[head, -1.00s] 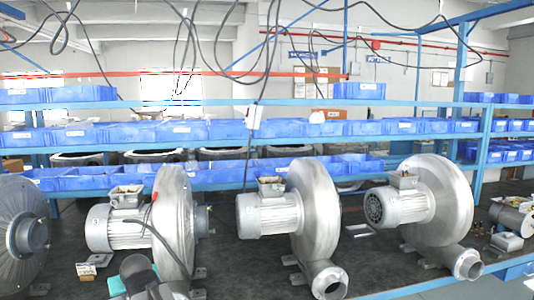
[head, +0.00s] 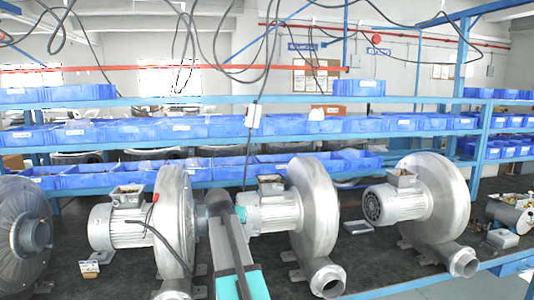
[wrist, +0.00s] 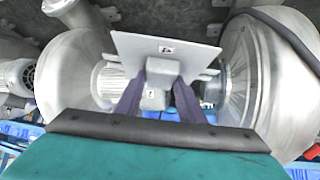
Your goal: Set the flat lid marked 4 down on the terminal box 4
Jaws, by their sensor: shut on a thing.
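My gripper (wrist: 158,95) is shut on the flat lid (wrist: 190,55), a thin grey plate with a small label whose mark I cannot read surely. In the wrist view the lid spreads beyond the fingertips, over the finned motor of the middle blower (head: 315,210). In the head view an open terminal box (head: 270,185) sits on the middle motor, right of my arm. Its number is not readable. The held lid is not visible in the head view.
The left blower (head: 174,220) stands close on the left, with a dark cable. The right blower (head: 438,200) stands farther off. A flat grey piece (head: 359,227) lies on the dark bench between the middle and right blowers. Blue bins (head: 190,130) line shelves behind.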

